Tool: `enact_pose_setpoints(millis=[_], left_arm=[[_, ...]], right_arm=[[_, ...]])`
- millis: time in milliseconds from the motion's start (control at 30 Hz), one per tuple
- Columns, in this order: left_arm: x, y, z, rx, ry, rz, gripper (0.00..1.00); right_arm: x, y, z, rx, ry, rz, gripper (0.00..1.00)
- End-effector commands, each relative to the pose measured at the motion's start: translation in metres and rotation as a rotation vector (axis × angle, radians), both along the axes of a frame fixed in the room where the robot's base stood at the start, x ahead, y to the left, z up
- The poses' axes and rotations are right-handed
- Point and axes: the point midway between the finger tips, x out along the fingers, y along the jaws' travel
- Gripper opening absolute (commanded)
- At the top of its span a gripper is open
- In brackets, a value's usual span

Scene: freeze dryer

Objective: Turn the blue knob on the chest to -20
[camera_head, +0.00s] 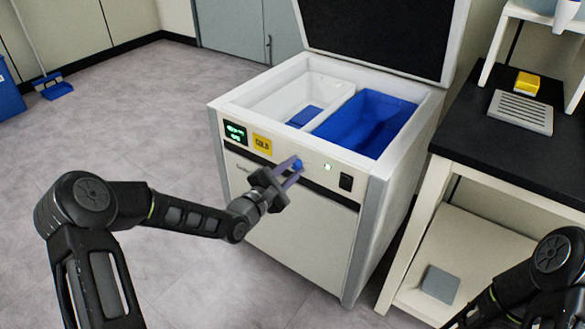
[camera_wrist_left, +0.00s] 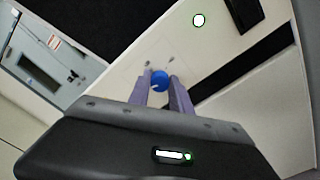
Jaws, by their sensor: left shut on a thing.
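The white chest (camera_head: 290,220) stands with its dark lid raised. Its front panel carries the blue knob (camera_head: 298,164), which also shows in the left wrist view (camera_wrist_left: 160,79). My left gripper (camera_head: 292,172) has its two purple fingers at the knob, one on each side, shut on it. In the left wrist view the fingertips (camera_wrist_left: 161,84) flank the knob, and its round blue face shows between them. The knob's pointer and scale cannot be read. My right arm shows at the lower right of the head view, and its gripper is out of view.
The panel also has a green display (camera_head: 236,132), a yellow COLD label (camera_head: 262,144), a green light (camera_head: 327,167) and a black switch (camera_head: 346,181). Inside the chest are a white bin and a blue bin (camera_head: 352,147). A black-topped bench (camera_head: 470,139) stands close on the right.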

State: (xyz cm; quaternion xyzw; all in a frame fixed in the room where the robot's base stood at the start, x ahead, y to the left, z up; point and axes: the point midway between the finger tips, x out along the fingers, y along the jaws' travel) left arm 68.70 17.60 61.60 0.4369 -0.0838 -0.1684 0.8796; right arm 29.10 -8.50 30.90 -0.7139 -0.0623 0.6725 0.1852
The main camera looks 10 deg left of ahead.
Motion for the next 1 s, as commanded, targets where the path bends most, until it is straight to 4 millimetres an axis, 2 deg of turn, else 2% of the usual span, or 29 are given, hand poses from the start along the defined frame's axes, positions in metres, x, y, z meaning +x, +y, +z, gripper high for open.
enact_pose_setpoints(millis=[67,100,333,667,767,1000], left_arm=[[0.0,-0.001,-0.001,-0.001,0.002,-0.001,0.0],[0.0,-0.001,-0.001,-0.001,0.002,-0.001,0.28],[0.0,0.0,0.0,0.0,0.001,-0.001,0.47],[-0.003,0.002,0.0,0.0,0.001,0.001,0.47],[-0.011,0.005,0.001,0.001,0.002,0.001,0.47],[-0.047,0.02,0.001,0.001,0.004,0.002,0.47]], right_arm=[[0.0,0.0,0.0,0.0,0.0,0.0,0.34],[0.0,0.0,0.0,0.0,0.0,0.0,0.34],[0.0,0.0,0.0,0.0,0.0,0.0,0.34],[0.0,0.0,0.001,0.0,0.0,0.0,0.34],[0.0,0.0,0.004,0.001,0.0,0.001,0.34],[-0.003,0.003,0.013,0.005,0.005,0.007,0.34]])
